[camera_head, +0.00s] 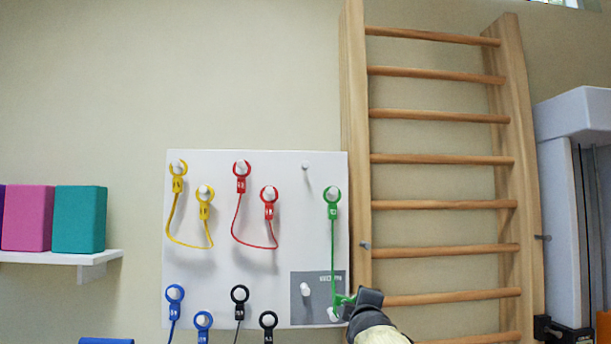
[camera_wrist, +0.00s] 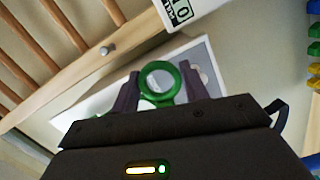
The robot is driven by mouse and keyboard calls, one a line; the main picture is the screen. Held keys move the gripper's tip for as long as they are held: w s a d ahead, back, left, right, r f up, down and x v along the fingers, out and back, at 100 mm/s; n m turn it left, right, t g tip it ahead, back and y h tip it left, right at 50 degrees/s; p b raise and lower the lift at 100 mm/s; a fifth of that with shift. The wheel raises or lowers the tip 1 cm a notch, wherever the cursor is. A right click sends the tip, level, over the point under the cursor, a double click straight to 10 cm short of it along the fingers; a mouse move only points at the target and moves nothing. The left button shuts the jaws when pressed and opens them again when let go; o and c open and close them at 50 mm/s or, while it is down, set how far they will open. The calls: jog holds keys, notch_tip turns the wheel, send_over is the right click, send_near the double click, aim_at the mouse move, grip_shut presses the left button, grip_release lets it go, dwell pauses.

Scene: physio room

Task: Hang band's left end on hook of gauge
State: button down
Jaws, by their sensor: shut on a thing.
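The green band (camera_head: 333,250) hangs on the white pegboard, its upper ring (camera_head: 332,195) around a peg. Its other end, a green ring (camera_wrist: 178,84), is between my gripper's fingers in the wrist view (camera_wrist: 160,82). In the head view my gripper (camera_head: 358,300) is at the board's lower right edge, shut on that green end (camera_head: 343,300). The strap runs nearly straight down to it. A white box with a "0" display (camera_wrist: 181,12), perhaps the gauge, shows at the top of the wrist view. I cannot make out its hook.
The pegboard (camera_head: 205,270) also holds yellow, red, blue and black bands. Its grey panel (camera_head: 312,277) has a bare white peg (camera_head: 305,289) and another (camera_head: 334,314) close to my gripper. Wooden wall bars (camera_head: 440,205) stand just right. A shelf (camera_head: 60,256) with blocks is left.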

jog(key=shift+d+f+m, duration=0.2)
jog(key=shift+f+m, duration=0.2)
jog(key=shift+f, duration=0.3)
jog(key=shift+d+f, duration=0.25)
jog(key=shift+f, duration=0.2)
jog(key=d+f+m+y, duration=0.1)
jog(key=d+f+m, duration=0.1)
jog(key=f+m, duration=0.3)
jog(key=d+f+m+g+b, duration=0.1)
jog(key=d+f+m, duration=0.2)
jog(key=f, duration=0.8)
jog(key=shift+d+m+y, duration=0.35)
jog(key=shift+m+y, duration=0.05)
jog(key=shift+m, duration=0.5)
jog(key=shift+f, duration=0.1)
jog(key=shift+w, duration=0.1)
jog(key=w+p, duration=0.3)
jog(key=w, duration=0.6)
jog(key=shift+w, duration=0.15)
jog(key=shift+w+p, duration=1.75)
jog(key=shift+w, duration=0.6)
dwell(0.8)
